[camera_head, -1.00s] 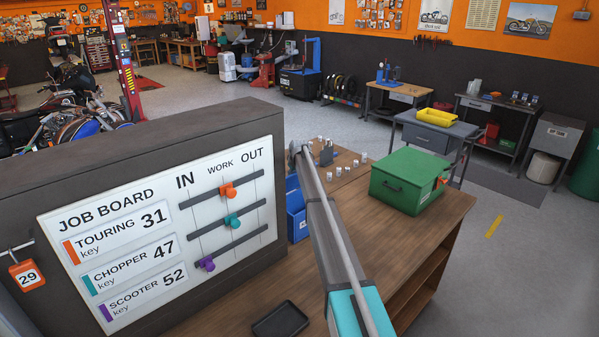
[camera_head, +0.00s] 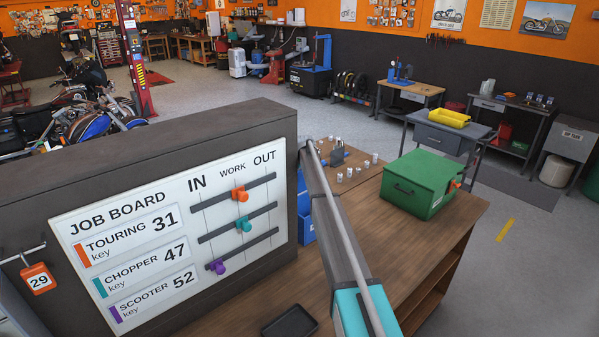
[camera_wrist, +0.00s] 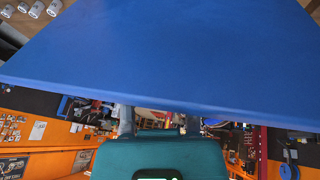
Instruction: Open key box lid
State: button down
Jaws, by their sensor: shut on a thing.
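A broad blue panel (camera_wrist: 170,50), which looks like the lid of the key box, fills the upper wrist view. In the head view a blue box (camera_head: 307,228) stands on the bench just behind the job board, mostly hidden by the board and my arm. My gripper is hidden in that view. I cannot see the inside of the blue box.
The job board (camera_head: 180,240) stands close on the left. A green box (camera_head: 418,185) sits on the wooden bench (camera_head: 400,250) to the right. Several small silver cylinders (camera_head: 357,172) and a padlock (camera_head: 337,155) stand behind my arm. A dark tray (camera_head: 289,321) lies in front.

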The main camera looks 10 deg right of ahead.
jog(key=shift+w+d+r, duration=0.1)
jog(key=shift+w+d, duration=0.05)
jog(key=shift+w, duration=0.05)
